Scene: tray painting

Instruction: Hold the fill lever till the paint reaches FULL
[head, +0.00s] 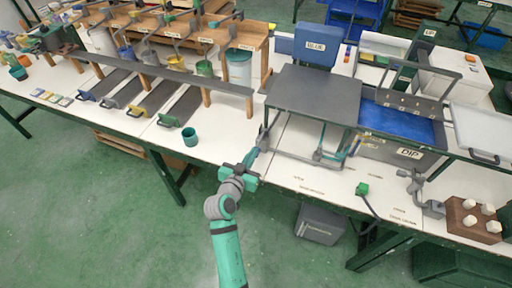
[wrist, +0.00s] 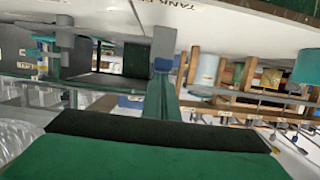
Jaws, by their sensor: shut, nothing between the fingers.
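The dip tank (head: 410,152), marked DIP, stands right of centre in the head view. Blue paint (head: 405,122) shows inside it. I cannot make out a FULL mark or the exact paint level. My gripper (head: 255,154) is shut and empty at the table's front edge, left of the tank. A grey upright part (head: 263,136), possibly the fill lever, stands just beyond the fingertips. In the wrist view a grey block (wrist: 163,42) is close to the green fingers (wrist: 160,100). I cannot tell whether they touch.
A dark raised plate (head: 315,95) stands behind my gripper. A teal cup (head: 190,137) is on the table to the left, near several dark trays. The floor in front is mostly clear.

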